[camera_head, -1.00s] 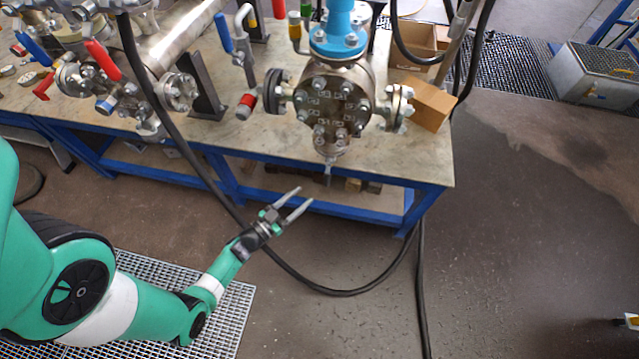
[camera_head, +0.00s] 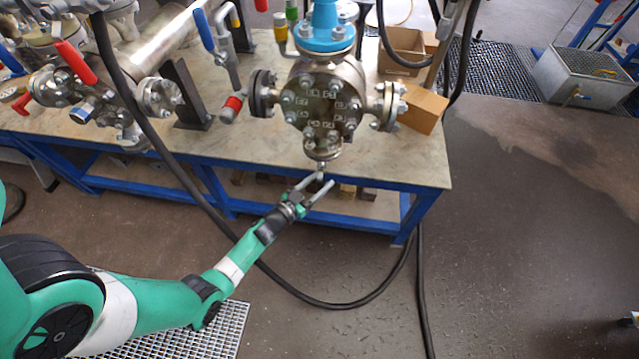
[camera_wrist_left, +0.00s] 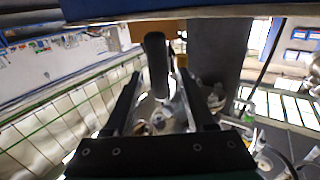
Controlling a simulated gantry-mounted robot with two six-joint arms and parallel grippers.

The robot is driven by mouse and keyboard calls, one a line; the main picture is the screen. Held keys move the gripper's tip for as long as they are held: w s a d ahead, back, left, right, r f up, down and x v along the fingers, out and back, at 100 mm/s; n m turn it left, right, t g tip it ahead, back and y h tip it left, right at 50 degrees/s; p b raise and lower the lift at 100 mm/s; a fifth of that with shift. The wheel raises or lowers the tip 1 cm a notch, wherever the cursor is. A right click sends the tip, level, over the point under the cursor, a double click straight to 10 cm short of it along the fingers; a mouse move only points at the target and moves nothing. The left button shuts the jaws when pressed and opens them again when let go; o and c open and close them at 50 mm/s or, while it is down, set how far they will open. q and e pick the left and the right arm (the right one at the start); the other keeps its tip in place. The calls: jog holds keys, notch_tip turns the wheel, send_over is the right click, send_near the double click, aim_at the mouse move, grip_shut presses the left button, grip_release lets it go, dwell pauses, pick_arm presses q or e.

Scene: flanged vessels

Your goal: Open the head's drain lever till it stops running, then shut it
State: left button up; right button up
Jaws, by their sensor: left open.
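The vessel head (camera_head: 322,100) is a round steel flange with bolts around its rim and a blue fitting on top. It stands at the front edge of the bench. A small drain fitting (camera_head: 322,155) hangs from its underside. My left gripper (camera_head: 326,179) is open just below this fitting, its two fingers pointing up and right. In the left wrist view a dark rounded bar, probably the drain lever (camera_wrist_left: 157,62), shows between the open fingers. I cannot tell whether either finger touches it. No running liquid can be made out.
The bench (camera_head: 410,165) has a blue frame just behind the gripper. Red and blue valve handles stand on the pipework at left. A cardboard box (camera_head: 423,108) sits right of the head.

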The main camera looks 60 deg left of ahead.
pick_arm(q)
grip_shut()
dwell(1.4)
